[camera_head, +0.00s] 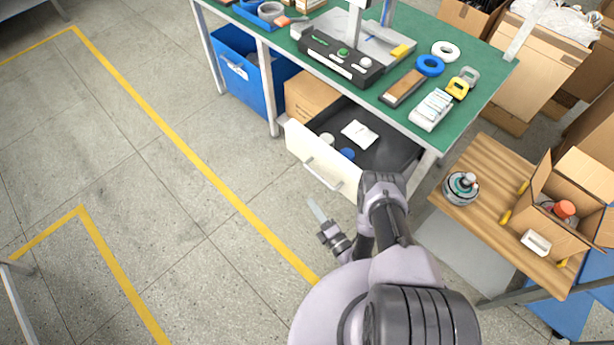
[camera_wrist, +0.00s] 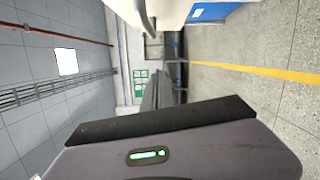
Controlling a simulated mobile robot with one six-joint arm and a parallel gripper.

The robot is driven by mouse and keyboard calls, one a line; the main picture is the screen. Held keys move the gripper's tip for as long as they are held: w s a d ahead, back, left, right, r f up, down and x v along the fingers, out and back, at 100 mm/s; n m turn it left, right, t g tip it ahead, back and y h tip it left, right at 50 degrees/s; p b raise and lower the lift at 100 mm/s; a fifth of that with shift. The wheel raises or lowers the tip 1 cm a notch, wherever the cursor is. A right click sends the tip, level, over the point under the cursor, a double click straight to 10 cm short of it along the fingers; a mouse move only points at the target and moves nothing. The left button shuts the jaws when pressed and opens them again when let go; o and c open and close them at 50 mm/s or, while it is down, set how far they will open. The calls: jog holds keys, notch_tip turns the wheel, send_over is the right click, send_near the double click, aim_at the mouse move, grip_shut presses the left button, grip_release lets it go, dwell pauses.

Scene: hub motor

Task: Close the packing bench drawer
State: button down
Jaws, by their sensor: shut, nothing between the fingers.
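The packing bench drawer (camera_head: 306,150) is pulled out below the green-topped packing bench (camera_head: 460,108). It has a cream front with a handle (camera_head: 322,174) and a dark inside holding a white packet (camera_head: 360,134) and small round items. Part of its right side is hidden behind my arm. My gripper (camera_head: 314,206) is shut and empty, out in front of the drawer front and apart from it. In the wrist view, my gripper (camera_wrist: 158,90) points along the aisle, with a pale panel and a bar-like handle (camera_wrist: 149,20) at the top edge.
A blue bin (camera_head: 238,72) and a cardboard box (camera_head: 307,97) stand under the bench, left of the drawer. A wooden side table (camera_head: 484,157) with a motor part (camera_head: 461,187) and an open carton stands at right. The floor at left is clear, with yellow lines.

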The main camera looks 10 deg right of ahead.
jog(key=w+r+b, duration=0.1)
jog(key=w+b, duration=0.3)
jog(key=w, duration=0.6)
jog(key=shift+a, duration=0.15)
jog(key=shift+r, duration=0.1)
